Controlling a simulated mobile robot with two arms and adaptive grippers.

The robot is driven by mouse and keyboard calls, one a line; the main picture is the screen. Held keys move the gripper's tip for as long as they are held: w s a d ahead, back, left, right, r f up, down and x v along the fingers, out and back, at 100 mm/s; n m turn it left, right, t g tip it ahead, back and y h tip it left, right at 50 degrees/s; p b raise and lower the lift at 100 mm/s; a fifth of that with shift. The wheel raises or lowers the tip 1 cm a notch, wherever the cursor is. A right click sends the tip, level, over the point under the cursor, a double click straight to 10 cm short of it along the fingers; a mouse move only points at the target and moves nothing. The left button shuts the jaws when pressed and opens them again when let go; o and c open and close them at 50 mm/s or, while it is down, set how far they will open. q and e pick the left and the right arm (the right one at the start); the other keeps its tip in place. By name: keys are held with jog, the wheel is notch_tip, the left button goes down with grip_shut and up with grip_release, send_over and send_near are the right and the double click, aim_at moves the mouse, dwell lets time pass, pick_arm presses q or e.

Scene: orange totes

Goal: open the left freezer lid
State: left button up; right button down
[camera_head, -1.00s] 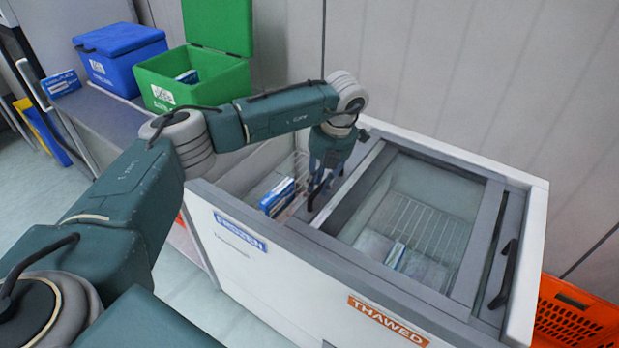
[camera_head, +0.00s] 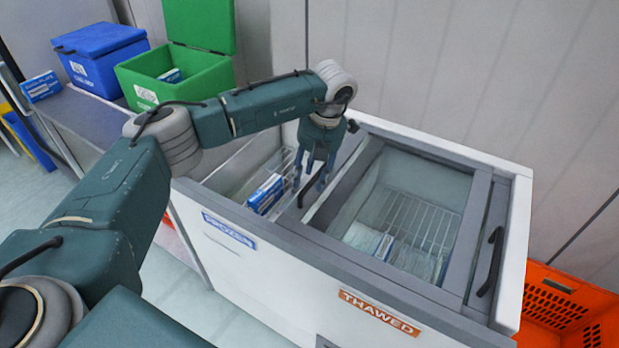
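The chest freezer (camera_head: 260,262) stands in the middle of the view with a blue "FROZEN" label on the left and an orange "THAWED" label on the right. Its left compartment is uncovered; a blue-and-white box (camera_head: 266,194) shows inside beside a wire rack. The left lid (camera_head: 343,185) is slid to the right, its left edge near the freezer's middle, overlapping the right lid's area. My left gripper (camera_head: 312,190) points down at the left lid's dark handle, fingers apart on either side; contact is unclear. My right gripper is not in view.
The glass right lid (camera_head: 436,185) has a black handle at its right. A blue cooler (camera_head: 95,68) and an open green cooler (camera_head: 185,85) stand on the bench at left. An orange crate (camera_head: 560,308) is on the floor at right.

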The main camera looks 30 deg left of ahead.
pick_arm(q)
notch_tip(320, 180, up, 11)
jog(key=d, duration=0.2)
jog(key=shift+d+f, duration=0.15)
jog(key=shift+d, duration=0.05)
jog(key=shift+s, duration=0.1)
